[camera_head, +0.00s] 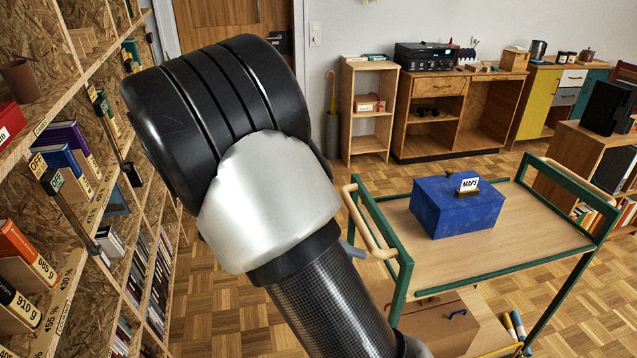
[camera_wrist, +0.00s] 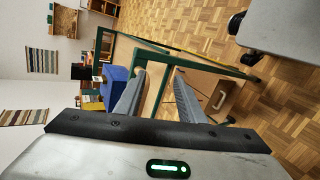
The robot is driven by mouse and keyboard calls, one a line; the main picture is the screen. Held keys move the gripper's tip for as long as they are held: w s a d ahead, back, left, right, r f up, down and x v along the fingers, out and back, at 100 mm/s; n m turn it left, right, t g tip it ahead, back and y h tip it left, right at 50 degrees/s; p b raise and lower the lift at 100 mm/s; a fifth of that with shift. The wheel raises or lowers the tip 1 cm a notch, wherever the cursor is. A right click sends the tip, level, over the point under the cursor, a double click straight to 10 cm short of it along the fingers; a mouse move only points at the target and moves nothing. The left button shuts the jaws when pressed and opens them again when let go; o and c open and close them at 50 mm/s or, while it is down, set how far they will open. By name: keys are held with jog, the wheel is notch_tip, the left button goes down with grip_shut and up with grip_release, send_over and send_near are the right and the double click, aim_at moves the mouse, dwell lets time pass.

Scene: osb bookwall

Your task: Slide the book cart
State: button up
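The book cart (camera_head: 535,222) stands at the right of the head view. It has a green frame, pale wood shelves and rounded wood handles. The near handle (camera_head: 368,228) is at its left end. A blue box (camera_head: 458,208) labelled MAPS sits on the top shelf. In the wrist view my gripper (camera_wrist: 159,74) has its two grey fingers apart. The cart's green end frame (camera_wrist: 137,44) shows beyond and between them. In the head view my arm hides most of the gripper; one fingertip shows beside the near handle. Contact with the handle cannot be told.
A tall OSB bookshelf (camera_head: 85,190) lines the left side. A small shelf (camera_head: 367,112), a wooden desk (camera_head: 433,112) with a printer, and a yellow cabinet (camera_head: 540,100) stand along the back wall. Parquet floor (camera_head: 215,315) is clear between bookshelf and cart. A lower cabinet (camera_head: 590,160) stands behind the cart.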

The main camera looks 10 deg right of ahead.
aim_at(357, 218)
jog(key=w+a+f+n+t+h+b, duration=0.1)
jog(key=w+a+f+n+t+h, duration=0.35)
jog(key=w+a+t+h, duration=0.35)
jog(key=shift+t+y, duration=0.4)
jog(key=shift+y, duration=0.3)
jog(key=x, duration=0.5)
jog(key=b+x, duration=0.1)
jog(key=x, duration=1.1)
jog(key=shift+w+d+f+b, duration=0.25)
jog(key=shift+f+b, duration=0.1)
jog(key=shift+c, duration=0.5)
grip_shut()
